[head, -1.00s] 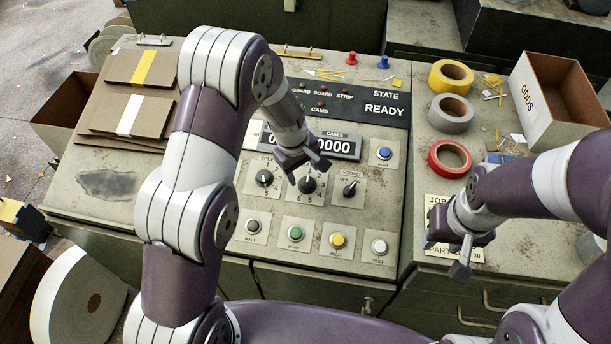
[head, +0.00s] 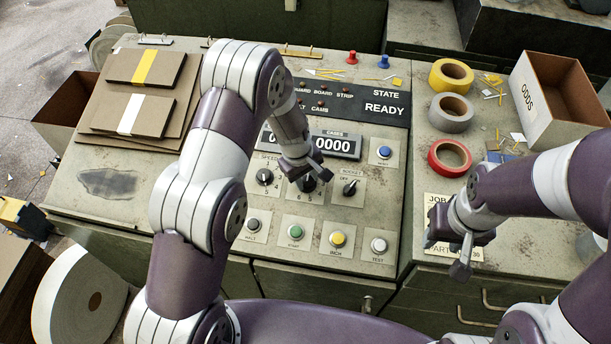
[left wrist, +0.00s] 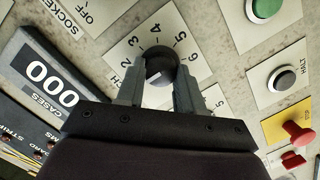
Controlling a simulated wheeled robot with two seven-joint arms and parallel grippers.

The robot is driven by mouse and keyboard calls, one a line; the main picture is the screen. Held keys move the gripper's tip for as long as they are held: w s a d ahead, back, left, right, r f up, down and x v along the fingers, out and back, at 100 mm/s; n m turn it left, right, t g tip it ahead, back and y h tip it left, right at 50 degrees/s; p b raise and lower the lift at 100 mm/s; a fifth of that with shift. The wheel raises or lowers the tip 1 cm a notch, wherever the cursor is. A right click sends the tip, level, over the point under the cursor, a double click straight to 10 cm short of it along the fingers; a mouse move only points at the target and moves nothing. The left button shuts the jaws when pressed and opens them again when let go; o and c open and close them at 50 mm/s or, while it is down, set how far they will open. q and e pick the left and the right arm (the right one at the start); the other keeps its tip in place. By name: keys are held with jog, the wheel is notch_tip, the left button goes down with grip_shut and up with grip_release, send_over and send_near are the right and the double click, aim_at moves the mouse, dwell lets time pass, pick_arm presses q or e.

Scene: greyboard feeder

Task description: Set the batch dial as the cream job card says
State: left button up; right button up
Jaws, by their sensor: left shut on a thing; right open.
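The batch dial is a black knob (left wrist: 161,68) on a pale plate with printed numbers, in the middle of the left wrist view. Numbers 2 to 6 show around it; a small white mark shows on the knob, but which number it points to I cannot tell. In the head view the dial (head: 309,185) is partly covered by my left gripper (head: 303,176). My left gripper is shut on the knob, one finger on each side. The cream job card (head: 437,205) lies at the right, mostly hidden by my open right gripper (head: 462,262); its setting is not readable.
The speed dial (head: 265,177) and socket switch (head: 350,188) flank the batch dial. The halt (head: 253,225), start, inch and test (head: 379,245) buttons are in front. A cases counter (head: 333,146) reads zeros behind. Tape rolls (head: 450,157) stand right.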

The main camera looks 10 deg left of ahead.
aim_at(306, 183)
jog(key=shift+r, duration=0.1)
pick_arm(q)
jog(key=m+p, duration=0.1)
jog(key=m, duration=0.1)
jog(key=shift+d+r+m, duration=0.1)
jog(key=shift+m, duration=0.3)
jog(key=shift+w+d+m+g+y, duration=0.1)
jog(key=shift+m+g+y, duration=0.35)
jog(key=shift+m, duration=1.95)
pick_arm(e)
jog(key=shift+r, duration=0.5)
pick_arm(q)
jog(key=o, duration=1)
jog(key=shift+o, duration=0.2)
notch_tip(306, 183, up, 13)
jog(key=s+b, duration=0.1)
jog(key=shift+f, duration=0.2)
pick_arm(e)
jog(key=shift+f, duration=0.8)
